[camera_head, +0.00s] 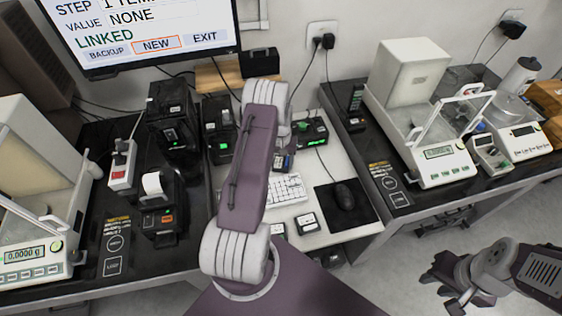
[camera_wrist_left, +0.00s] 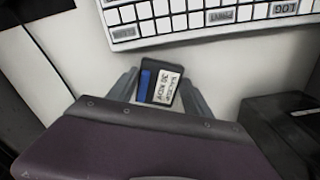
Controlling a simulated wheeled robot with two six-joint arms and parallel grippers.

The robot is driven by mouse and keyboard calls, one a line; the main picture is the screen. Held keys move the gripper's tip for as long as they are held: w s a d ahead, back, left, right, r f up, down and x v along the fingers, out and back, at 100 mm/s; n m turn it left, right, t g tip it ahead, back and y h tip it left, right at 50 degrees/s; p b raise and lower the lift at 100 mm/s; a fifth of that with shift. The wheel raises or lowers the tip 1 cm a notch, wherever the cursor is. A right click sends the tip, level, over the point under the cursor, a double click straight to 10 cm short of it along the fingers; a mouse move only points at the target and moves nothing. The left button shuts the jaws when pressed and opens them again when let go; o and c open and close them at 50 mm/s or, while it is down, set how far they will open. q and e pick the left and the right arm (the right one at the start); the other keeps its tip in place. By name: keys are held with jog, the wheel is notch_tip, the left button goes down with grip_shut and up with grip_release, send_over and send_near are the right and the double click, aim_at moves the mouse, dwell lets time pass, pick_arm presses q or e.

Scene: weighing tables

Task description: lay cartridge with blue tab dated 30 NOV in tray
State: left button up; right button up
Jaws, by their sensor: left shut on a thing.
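The cartridge (camera_wrist_left: 160,84) has a blue tab and a white label reading BACKUP 30 NOV. My left gripper (camera_wrist_left: 158,92) is shut on it, with one finger on each side, above the white desk. In the head view the cartridge (camera_head: 283,161) shows only partly beside my left arm, which hides most of that gripper. My right gripper (camera_head: 452,284) is at the lower right over the floor, empty, its fingers apart. I cannot make out for sure which thing is the tray.
A white keyboard (camera_head: 287,189) lies close to the held cartridge. Two other cartridges (camera_head: 308,222) (camera_head: 278,230) lie at the desk's front. A mouse (camera_head: 343,194) is on a black mat. Black devices with green lights (camera_head: 312,131) (camera_head: 217,128) stand behind. Balances flank the desk.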

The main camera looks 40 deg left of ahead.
pick_arm(q)
jog(key=o, duration=1.4)
